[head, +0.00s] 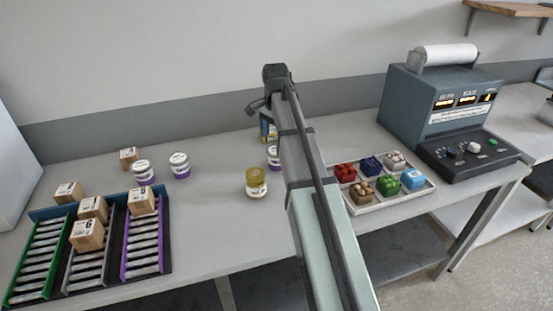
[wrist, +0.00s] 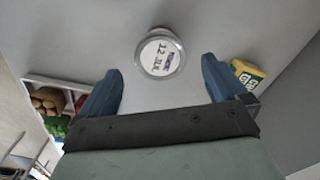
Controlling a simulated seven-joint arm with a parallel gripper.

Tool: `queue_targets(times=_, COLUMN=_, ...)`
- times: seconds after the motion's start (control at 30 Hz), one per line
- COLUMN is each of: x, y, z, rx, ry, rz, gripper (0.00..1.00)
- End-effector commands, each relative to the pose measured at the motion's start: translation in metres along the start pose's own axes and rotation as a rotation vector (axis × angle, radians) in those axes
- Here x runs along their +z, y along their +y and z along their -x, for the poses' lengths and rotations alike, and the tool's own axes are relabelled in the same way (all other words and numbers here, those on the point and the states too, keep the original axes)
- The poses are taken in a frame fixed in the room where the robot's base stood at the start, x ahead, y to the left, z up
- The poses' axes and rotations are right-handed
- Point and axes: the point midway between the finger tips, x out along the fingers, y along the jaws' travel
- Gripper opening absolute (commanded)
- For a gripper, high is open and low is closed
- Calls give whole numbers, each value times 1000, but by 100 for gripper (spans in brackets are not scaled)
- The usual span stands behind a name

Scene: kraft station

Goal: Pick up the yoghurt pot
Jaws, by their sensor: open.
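A white-lidded pot (wrist: 161,54) with a date on its lid shows upright in the wrist view, ahead of and between the fingers of my gripper (wrist: 160,80). The fingers are apart with nothing between them. In the head view a white and purple pot (head: 272,157) is partly hidden behind my arm, and my gripper (head: 262,106) is above the table's back part. Two more such pots, one (head: 142,172) and another (head: 180,166), stand to the left. Which pot the task means I cannot tell for sure.
A gold-lidded jar (head: 256,183) stands left of my arm. A yellow and blue box (wrist: 248,75) is close by the right finger. A tray (head: 389,204) of small coloured items lies to the right, before a grey machine (head: 440,100). Racks with boxes (head: 90,208) are at left.

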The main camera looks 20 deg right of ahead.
Motion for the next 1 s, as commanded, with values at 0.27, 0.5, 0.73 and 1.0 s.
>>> queue_targets(times=0.27, x=0, y=0, z=-27, rx=0, ry=-1, rz=-1, gripper=99)
queue_targets(times=0.5, x=-1, y=0, z=-35, rx=0, ry=-1, rz=-1, gripper=99)
queue_targets(times=0.73, x=-4, y=1, z=-61, rx=1, ry=-1, rz=-1, gripper=99)
queue_targets(times=1.0, x=-4, y=1, z=-81, rx=0, ry=0, rz=-1, gripper=99)
